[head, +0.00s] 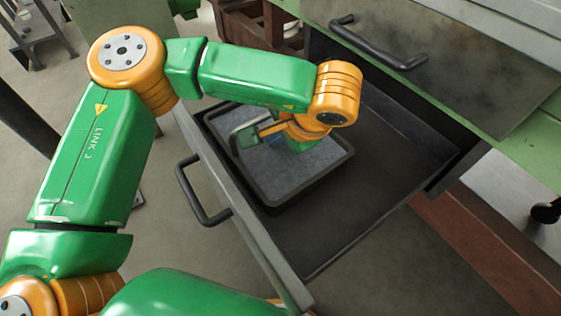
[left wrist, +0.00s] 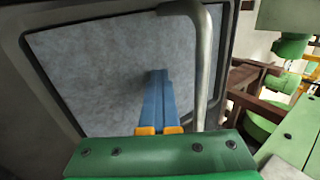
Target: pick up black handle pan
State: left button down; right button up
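A dark-rimmed rectangular pan (head: 272,202) with a grey, rough-looking inside lies in the open drawer in the head view. Its inner floor also fills much of the left wrist view (left wrist: 95,75). A curved bar handle (head: 236,138) rises at its left side. In the left wrist view the handle (left wrist: 204,70) looks pale grey and stands right of my fingers. My left gripper (head: 298,146) is over the pan, largely hidden by its wrist in the head view. Its blue fingers (left wrist: 157,78) lie side by side, with nothing visible between them. My right gripper is not in view.
The drawer (head: 385,185) is pulled out, with bare floor right of the pan. Its front has a dark handle (head: 200,195). A closed panel with a black handle (head: 375,48) overhangs the back. A reddish-brown beam (head: 480,245) runs at lower right.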

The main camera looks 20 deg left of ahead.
pick_arm(q)
jog(key=shift+s+a+r, duration=0.1)
jog(key=shift+s+r, duration=0.45)
jog(key=shift+w+d, duration=0.25)
jog(key=shift+d, duration=0.15)
jog(key=c, duration=1.6)
grip_release()
jog(key=shift+d, duration=0.15)
jog(key=c, duration=0.8)
grip_release()
